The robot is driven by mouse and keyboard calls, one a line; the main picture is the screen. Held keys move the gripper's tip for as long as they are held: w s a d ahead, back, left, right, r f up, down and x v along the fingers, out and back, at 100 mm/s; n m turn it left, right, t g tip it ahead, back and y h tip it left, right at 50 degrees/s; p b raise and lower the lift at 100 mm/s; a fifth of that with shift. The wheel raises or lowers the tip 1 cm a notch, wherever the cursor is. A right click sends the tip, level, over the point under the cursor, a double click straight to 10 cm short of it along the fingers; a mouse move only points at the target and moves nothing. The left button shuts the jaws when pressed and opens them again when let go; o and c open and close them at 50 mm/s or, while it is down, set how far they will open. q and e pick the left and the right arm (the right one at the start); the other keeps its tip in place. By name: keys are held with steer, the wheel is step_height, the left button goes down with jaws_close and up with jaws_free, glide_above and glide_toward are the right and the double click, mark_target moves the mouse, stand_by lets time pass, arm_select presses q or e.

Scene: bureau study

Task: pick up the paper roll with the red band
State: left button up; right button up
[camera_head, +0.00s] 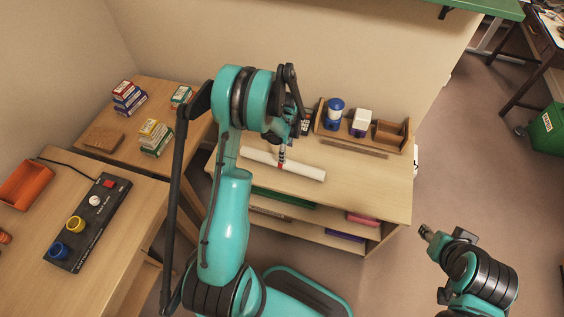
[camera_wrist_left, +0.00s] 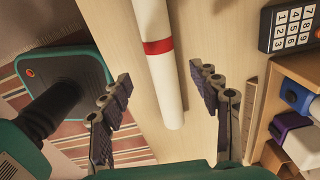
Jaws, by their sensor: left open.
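The white paper roll (camera_head: 310,173) lies across the desk's wooden top in the head view. In the left wrist view the paper roll (camera_wrist_left: 168,85) runs from the top edge to the middle, with its red band (camera_wrist_left: 158,46) near the top. My left gripper (camera_head: 283,152) is above the roll, partly hiding its middle in the head view. In the left wrist view the left gripper (camera_wrist_left: 160,77) is open, with the roll between its fingers and a gap on both sides. My right gripper (camera_head: 428,233) is off to the right, away from the desk; its jaws are too small to read.
A wooden organizer (camera_head: 352,138) with a blue-and-white container (camera_head: 334,111) stands behind the roll. A keypad (camera_wrist_left: 290,30) is near it. Shelves with coloured folders lie below the desktop (camera_head: 385,185). Small boxes (camera_head: 155,138) and a button panel (camera_head: 88,222) are at left.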

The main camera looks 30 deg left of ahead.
arm_select(q)
step_height(320, 180, down, 3)
steer(key=shift+a+f+b, duration=0.15)
steer(key=shift+b, duration=0.4)
steer(key=f+b, duration=0.2)
steer(key=f, duration=0.3)
steer(key=shift+a+b, duration=0.2)
steer(key=shift+b, duration=0.1)
steer(key=shift+r, duration=0.1)
steer(key=shift+c, duration=1.2)
steer(key=c, duration=1)
